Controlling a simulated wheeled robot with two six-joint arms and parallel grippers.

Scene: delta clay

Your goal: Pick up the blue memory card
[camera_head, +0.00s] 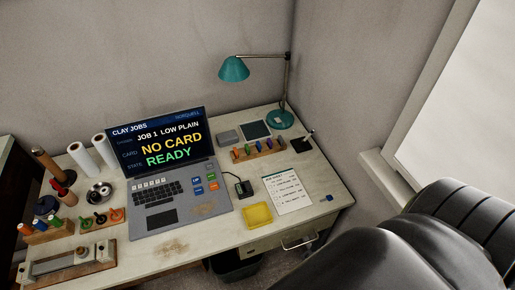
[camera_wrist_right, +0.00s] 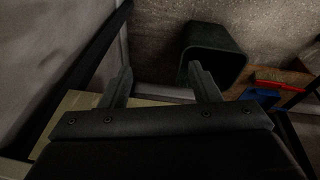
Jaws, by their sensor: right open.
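A small blue piece (camera_head: 327,198), which looks like the blue memory card, lies flat near the right front edge of the desk, right of the printed job sheet (camera_head: 288,191). A wooden rack (camera_head: 268,151) behind the sheet holds several small coloured pieces. My right gripper (camera_wrist_right: 159,72) is open in the right wrist view, with nothing between its fingers. In the head view its fingers are not visible; a large black arm of mine fills the lower right. The blue piece is not recognisable in the wrist view. My left gripper is not in view.
A laptop (camera_head: 160,215) stands mid-desk, reading NO CARD and READY. A black card reader (camera_head: 244,188) and a yellow tray (camera_head: 257,214) sit right of it. A teal lamp (camera_head: 233,70) stands behind. A dark bin (camera_wrist_right: 214,52) is below the desk. Desk around the blue piece is clear.

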